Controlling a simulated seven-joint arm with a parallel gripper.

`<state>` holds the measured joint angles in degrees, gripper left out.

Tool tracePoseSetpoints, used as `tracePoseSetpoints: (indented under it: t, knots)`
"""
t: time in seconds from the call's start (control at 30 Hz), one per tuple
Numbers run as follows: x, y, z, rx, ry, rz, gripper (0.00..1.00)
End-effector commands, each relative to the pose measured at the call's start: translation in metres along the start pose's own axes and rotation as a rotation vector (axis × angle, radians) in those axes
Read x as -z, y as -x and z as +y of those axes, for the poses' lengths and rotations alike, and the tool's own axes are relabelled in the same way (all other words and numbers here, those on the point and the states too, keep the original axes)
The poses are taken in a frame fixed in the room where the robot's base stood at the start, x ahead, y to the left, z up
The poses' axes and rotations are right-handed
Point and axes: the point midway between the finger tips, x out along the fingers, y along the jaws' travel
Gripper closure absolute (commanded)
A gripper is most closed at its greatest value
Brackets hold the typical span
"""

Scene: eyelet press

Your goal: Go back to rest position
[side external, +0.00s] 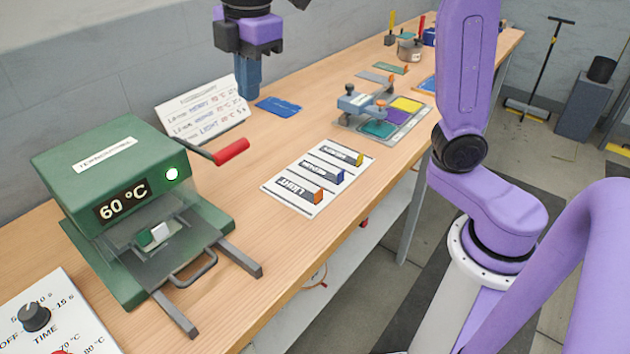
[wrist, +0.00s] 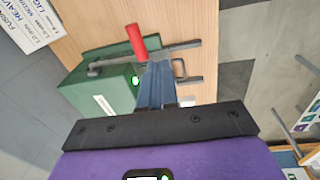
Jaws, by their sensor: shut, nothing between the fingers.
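My gripper (side external: 247,78) is at the top of the side view, above the back of the workbench, pointing down. Its blue fingers are shut together and hold nothing. In the wrist view the shut fingers (wrist: 156,85) show in front of the green press. The green press (side external: 110,165) stands on the bench at the left, with a display reading 60 °C, a lit round light and a red-gripped lever (side external: 231,151). A small white and green piece (side external: 155,234) lies in the press opening. My gripper is apart from the press, behind and above it.
A white instruction card (side external: 204,110) stands behind the press, near a blue flat piece (side external: 278,107). A labelled sheet (side external: 317,178) with coloured blocks lies mid-bench. A fixture with coloured pads (side external: 380,129) is farther right. A dial panel (side external: 48,318) is at lower left.

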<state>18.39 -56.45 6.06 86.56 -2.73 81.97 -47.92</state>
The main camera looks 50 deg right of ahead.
Motion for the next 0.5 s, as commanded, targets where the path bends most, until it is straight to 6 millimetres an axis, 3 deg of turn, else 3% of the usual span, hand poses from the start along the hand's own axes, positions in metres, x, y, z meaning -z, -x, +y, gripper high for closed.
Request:
tracePoseSetpoints:
  t: [0.27,0.5]
  knots:
    - [-0.028,-0.043,-0.090,0.037,-0.139,0.005,1.00]
    - [-0.070,-0.082,-0.170,0.066,-0.267,0.000,1.00]
